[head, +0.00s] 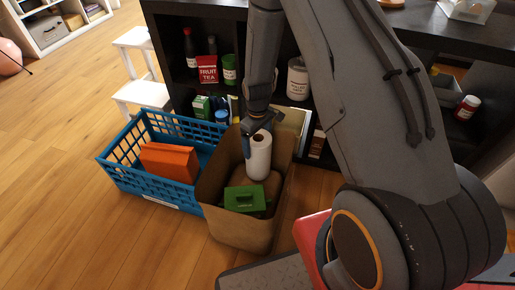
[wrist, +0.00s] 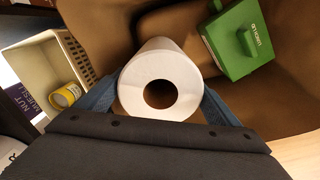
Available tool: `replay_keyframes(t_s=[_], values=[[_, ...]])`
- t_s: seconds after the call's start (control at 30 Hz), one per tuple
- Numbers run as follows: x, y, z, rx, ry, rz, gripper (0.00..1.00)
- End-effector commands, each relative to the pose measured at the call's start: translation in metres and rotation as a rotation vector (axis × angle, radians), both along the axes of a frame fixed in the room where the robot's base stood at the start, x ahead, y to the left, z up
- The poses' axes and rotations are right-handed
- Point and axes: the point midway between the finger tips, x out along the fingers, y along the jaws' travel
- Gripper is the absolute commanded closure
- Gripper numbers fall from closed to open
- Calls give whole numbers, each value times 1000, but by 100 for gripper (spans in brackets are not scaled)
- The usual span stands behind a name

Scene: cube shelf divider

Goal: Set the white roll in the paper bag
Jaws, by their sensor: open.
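The white roll (head: 259,160) stands roughly upright within the paper bag's opening, in its back part. It shows from above with its dark core in the wrist view (wrist: 160,86). The brown paper bag (head: 238,228) stands open on the floor; its inside also fills much of the wrist view (wrist: 112,22). My gripper (head: 256,139) reaches down from above. It is open, with one blue finger on each side of the roll's upper end. Whether the fingers touch the roll, and what the roll's base rests on, I cannot tell.
A green lunch box (head: 245,198) lies in the bag in front of the roll. A blue crate (head: 150,190) with an orange packet (head: 169,162) stands left of the bag. A dark shelf with jars and packets (head: 208,70) is behind. Wooden floor (head: 60,200) is clear at left.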

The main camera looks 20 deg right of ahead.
Motion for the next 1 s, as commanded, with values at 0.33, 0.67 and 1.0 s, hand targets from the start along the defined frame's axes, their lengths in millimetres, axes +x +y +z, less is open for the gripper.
replay_keyframes(t_s=[0.33,0.67,1.0], values=[[0,0,66,0,0,0,14],[-4,11,108,1,-5,-12,14],[-67,63,245,16,-11,-106,14]])
